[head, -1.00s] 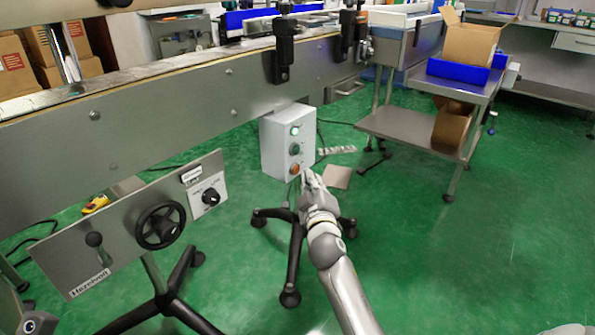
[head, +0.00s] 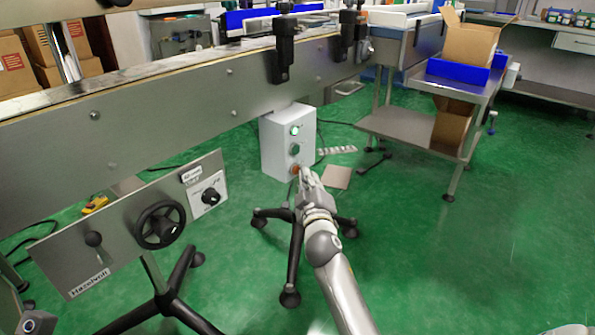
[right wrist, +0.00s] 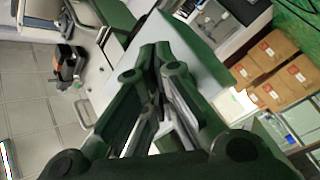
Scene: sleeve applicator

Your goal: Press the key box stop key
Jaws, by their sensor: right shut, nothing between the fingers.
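The key box (head: 272,148) is a pale grey box below the conveyor in the head view, with a lit green lamp (head: 295,130), a green key (head: 295,149) and an orange-red key (head: 295,169) in a column on its front. My right gripper (head: 304,173) is shut and empty, its tips right at the lowest, orange-red key and partly covering it. I cannot tell whether they touch. In the right wrist view the shut fingers (right wrist: 155,52) point at a pale surface, probably the key box; no key is visible there.
The steel conveyor (head: 160,115) runs above and behind the box. A control panel with a black handwheel (head: 160,225) stands to the left. Black stand legs (head: 296,255) are under my right arm. A steel cart (head: 410,128) is at right; the green floor there is open.

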